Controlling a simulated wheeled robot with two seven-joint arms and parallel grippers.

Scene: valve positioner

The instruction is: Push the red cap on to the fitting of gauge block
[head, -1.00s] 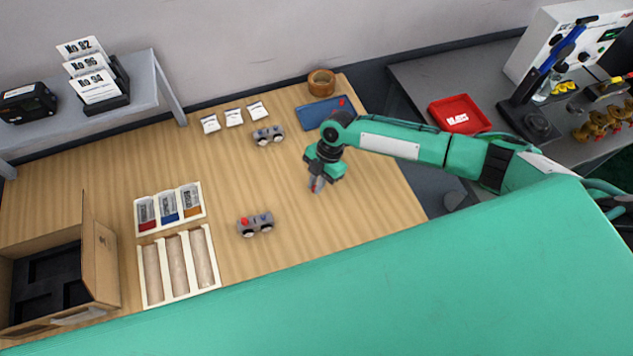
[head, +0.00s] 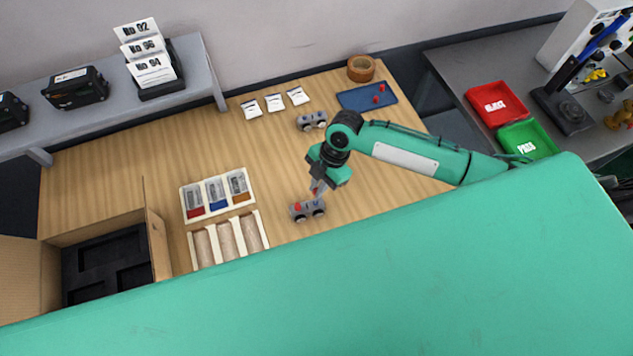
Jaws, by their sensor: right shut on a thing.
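A grey gauge block (head: 309,210) lies on the wooden table, with a red part on its left end. A second grey gauge block (head: 312,121) lies farther back. My right gripper (head: 317,189) points down at the upper right part of the nearer block, shut on a small red cap that its fingers mostly hide. Whether the cap touches the block's fitting I cannot tell. More red caps (head: 381,87) lie on the blue tray (head: 352,99) at the back right. My left gripper is not in view.
White trays with coloured compartments (head: 217,194) and rolls (head: 228,239) lie left of the near block. An open cardboard box (head: 160,250) is at the far left. Red (head: 488,87) and green (head: 544,134) bins stand at right. Small white packets (head: 275,103) lie at the back.

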